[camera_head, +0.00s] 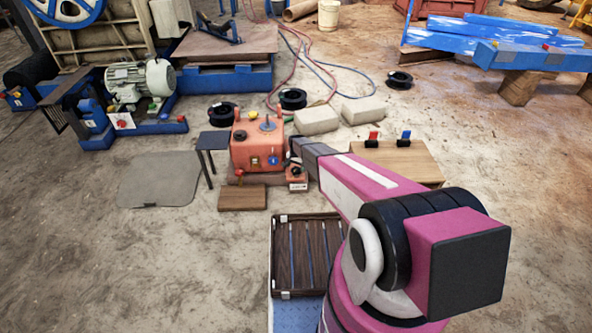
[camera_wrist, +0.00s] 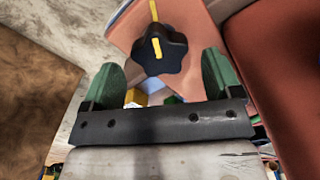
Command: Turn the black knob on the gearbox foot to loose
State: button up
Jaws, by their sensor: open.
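The orange gearbox (camera_head: 258,148) stands on the floor in the middle of the head view. Its small orange foot (camera_head: 297,183) is at its lower right, beside my gripper (camera_head: 294,160). In the wrist view the black lobed knob (camera_wrist: 172,52) sits on the orange face of the foot (camera_wrist: 196,28), with a yellow pointer line on it. A yellow mark (camera_wrist: 154,9) is on the face just above, roughly in line with the pointer. My gripper (camera_wrist: 161,64) is open, its green fingers on either side of the knob's lower part. I cannot tell if they touch it.
A red-brown surface (camera_wrist: 280,70) stands close at the right in the wrist view, and a brown surface (camera_wrist: 35,90) at the left. A black stand (camera_head: 212,142) and a wooden board (camera_head: 242,198) are left of the foot.

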jog(key=shift+f, duration=1.15)
jog(key=c, duration=0.9)
jog(key=shift+n, duration=0.4)
jog(key=n, duration=1.3)
jog(key=shift+n, duration=0.4)
jog(key=n, duration=0.4)
jog(key=shift+n, duration=0.4)
